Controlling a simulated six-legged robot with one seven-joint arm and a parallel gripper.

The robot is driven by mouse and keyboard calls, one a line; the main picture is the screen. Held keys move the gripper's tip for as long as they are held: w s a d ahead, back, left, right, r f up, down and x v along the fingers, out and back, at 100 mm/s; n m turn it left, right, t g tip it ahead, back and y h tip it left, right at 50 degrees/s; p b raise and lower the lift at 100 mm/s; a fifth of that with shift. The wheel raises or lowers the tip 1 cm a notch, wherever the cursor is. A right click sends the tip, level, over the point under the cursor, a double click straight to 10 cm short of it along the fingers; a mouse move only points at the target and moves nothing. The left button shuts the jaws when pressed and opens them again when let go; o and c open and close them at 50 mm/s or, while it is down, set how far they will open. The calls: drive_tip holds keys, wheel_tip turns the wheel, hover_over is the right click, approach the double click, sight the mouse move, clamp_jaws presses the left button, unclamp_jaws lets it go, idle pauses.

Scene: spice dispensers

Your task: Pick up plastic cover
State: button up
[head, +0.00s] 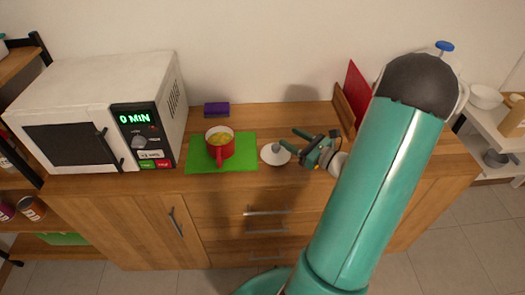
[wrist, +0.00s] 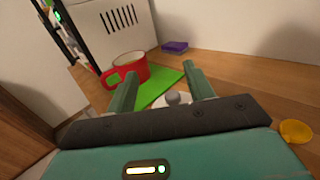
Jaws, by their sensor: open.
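The plastic cover appears to be the white round disc with a grey knob (head: 274,154) on the wooden cabinet top, just right of the green mat. In the wrist view, its white disc and knob (wrist: 173,98) show low between my fingers, partly hidden by my gripper. My gripper (head: 290,140) is open and empty, beside and close to the cover's right side. In the wrist view, the two green fingers (wrist: 160,76) stand apart, pointing toward the mat. I cannot tell whether they touch the cover.
A red mug (head: 220,146) with yellow contents stands on the green mat (head: 242,156). A white microwave (head: 75,90) stands at the left. A purple sponge (head: 216,109) lies near the wall. A red board (head: 356,92) leans at the right. The wrist view shows a yellow rounded thing (wrist: 297,131).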

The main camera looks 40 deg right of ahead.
approach(276, 146)
drive_tip(key=shift+w+a+r, duration=0.1)
drive_tip(key=shift+w+a, duration=0.1)
drive_tip(key=shift+w, duration=0.95)
drive_tip(key=w, duration=0.2)
drive_tip(key=shift+w+a+f, duration=0.25)
drive_tip(key=shift+f, duration=0.1)
drive_tip(key=shift+w+a, duration=0.2)
drive_tip(key=shift+w, duration=1.1)
drive_tip(key=shift+w+a, duration=0.25)
drive_tip(key=shift+w, duration=1)
drive_tip(key=c, duration=1)
